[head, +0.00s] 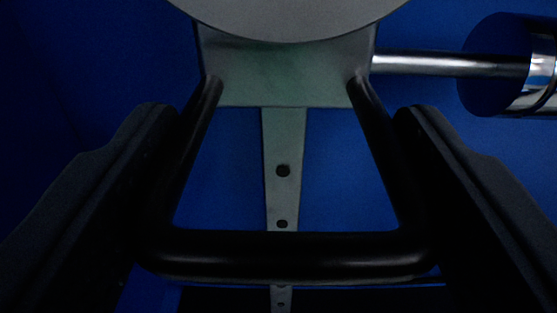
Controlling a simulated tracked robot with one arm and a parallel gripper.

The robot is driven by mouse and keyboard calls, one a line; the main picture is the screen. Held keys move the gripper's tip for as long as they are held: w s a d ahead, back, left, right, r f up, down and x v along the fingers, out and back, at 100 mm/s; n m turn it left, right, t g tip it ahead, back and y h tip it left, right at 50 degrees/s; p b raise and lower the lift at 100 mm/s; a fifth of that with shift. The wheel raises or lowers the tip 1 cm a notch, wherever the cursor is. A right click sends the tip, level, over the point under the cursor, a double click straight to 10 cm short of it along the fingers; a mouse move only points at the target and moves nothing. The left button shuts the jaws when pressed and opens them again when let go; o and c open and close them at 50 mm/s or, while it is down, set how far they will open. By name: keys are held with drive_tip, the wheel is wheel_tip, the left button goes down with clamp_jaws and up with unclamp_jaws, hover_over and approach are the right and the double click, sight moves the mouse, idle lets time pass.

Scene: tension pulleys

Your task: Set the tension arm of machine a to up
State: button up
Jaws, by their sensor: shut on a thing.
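A black U-shaped handle (290,252) spans the lower middle of the head view. Its two side bars run up to a grey-green metal plate (285,75). A pale round disc (290,15) shows in part at the top edge, in front of the plate. My gripper (285,190) has one dark finger at the left and one at the right. Its fingers are shut on the handle from both sides, against the outer side bars. Which machine this is cannot be told from the view, as no label shows.
A grey strip with holes (284,150) runs down behind the handle. A shiny metal rod (440,64) leads right from the plate to a dark cylinder with a bright metal ring (540,72). A blue wall (90,50) lies behind everything.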

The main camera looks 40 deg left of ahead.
wheel_tip(320, 180, up, 6)
drive_tip(key=p, duration=0.2)
drive_tip(key=shift+w+d+r+p, duration=0.15)
drive_tip(key=shift+w+d+p, duration=0.15)
drive_tip(key=shift+d+p, duration=0.1)
drive_tip(key=o, duration=1.1)
drive_tip(key=shift+s, duration=0.1)
drive_tip(key=shift+s+a, duration=0.1)
drive_tip(key=shift+a, duration=0.15)
drive_tip(key=p+v, duration=0.3)
drive_tip(key=v, duration=1.1)
